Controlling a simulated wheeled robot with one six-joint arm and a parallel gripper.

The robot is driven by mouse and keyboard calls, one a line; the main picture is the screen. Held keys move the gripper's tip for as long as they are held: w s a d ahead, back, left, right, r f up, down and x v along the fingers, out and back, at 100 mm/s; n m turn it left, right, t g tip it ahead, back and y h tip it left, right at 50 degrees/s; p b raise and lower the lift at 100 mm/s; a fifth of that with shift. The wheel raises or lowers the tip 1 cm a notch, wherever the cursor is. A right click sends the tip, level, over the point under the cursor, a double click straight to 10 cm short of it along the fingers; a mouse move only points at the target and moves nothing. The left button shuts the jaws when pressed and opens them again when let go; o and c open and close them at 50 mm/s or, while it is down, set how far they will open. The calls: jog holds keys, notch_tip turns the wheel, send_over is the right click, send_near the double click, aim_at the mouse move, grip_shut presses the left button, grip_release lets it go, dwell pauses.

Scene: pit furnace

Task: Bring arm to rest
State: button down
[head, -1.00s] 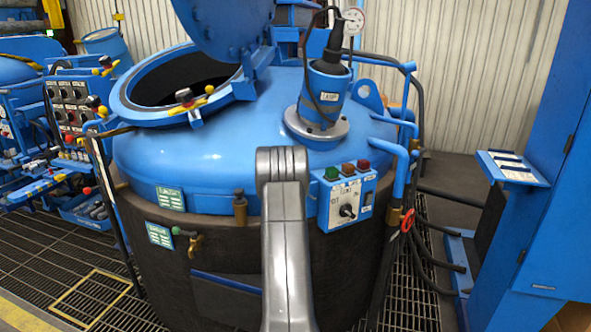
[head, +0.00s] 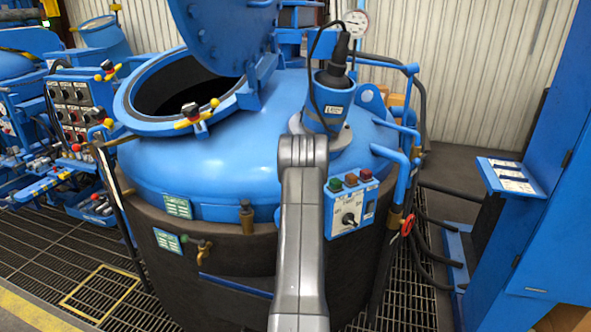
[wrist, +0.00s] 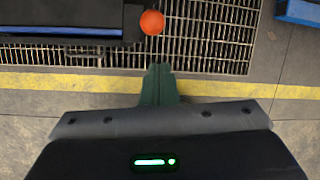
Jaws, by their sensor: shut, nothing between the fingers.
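My gripper (wrist: 160,72) shows in the wrist view with its dark green fingers together and nothing between them. It points toward the grated floor (wrist: 210,45), past a yellow floor line (wrist: 100,82). In the head view my grey arm link rises in front of the pit furnace (head: 230,130). It covers part of the dome, beside the control box (head: 352,205). The gripper itself is not seen in the head view.
The furnace lid (head: 225,35) stands open over a dark mouth (head: 178,90). A blue cabinet (head: 545,200) stands at the right and a control console (head: 75,110) at the left. An orange round thing (wrist: 152,22) is beyond the fingertips in the wrist view.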

notch_tip(320, 180, up, 6)
jog(key=f+p, duration=0.1)
jog(key=p, duration=0.1)
notch_tip(320, 180, down, 11)
jog(key=b, duration=0.9)
jog(key=shift+s+t, duration=0.3)
jog(key=shift+s, duration=0.05)
